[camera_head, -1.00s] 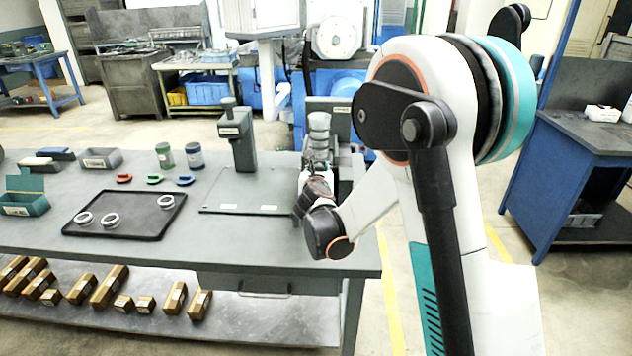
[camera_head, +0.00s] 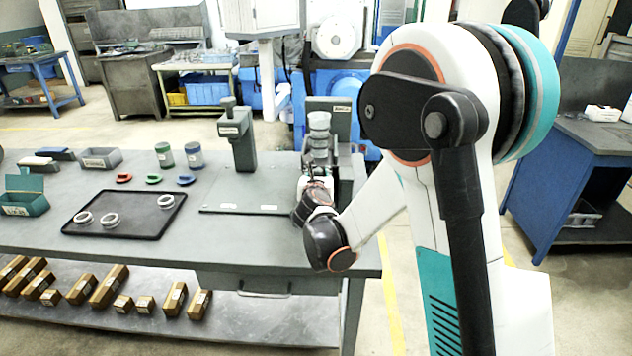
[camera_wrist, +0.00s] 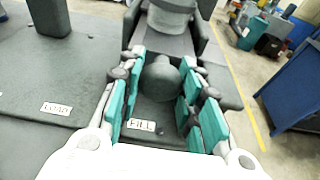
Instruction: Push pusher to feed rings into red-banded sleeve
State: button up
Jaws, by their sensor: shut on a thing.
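My gripper (camera_wrist: 163,68) is at the FILL station at the right of the bench. In the wrist view its teal-padded fingers lie on both sides of a dark rounded knob (camera_wrist: 160,80), which appears to be the pusher's handle, and are shut on it. A grey cylindrical part (camera_wrist: 170,14) stands just beyond the knob. In the head view a stacked grey cylindrical part (camera_head: 319,128) rises from this fixture, beyond my gripper. I cannot make out a red band, and my wrist hides the fingertips in that view.
A black tray (camera_head: 132,224) holds several pale rings. Green-banded (camera_head: 164,155) and blue-banded (camera_head: 193,155) sleeves stand behind red, green and blue caps. A dark press-like post (camera_head: 240,140) stands left of my gripper. A blue cabinet (camera_head: 560,180) is at the right.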

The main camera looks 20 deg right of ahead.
jog(key=shift+s+a, duration=0.3)
jog(key=shift+s, duration=0.55)
jog(key=shift+s+a, duration=0.25)
jog(key=shift+s, duration=0.55)
jog(key=o, duration=1)
jog(key=v, duration=0.5)
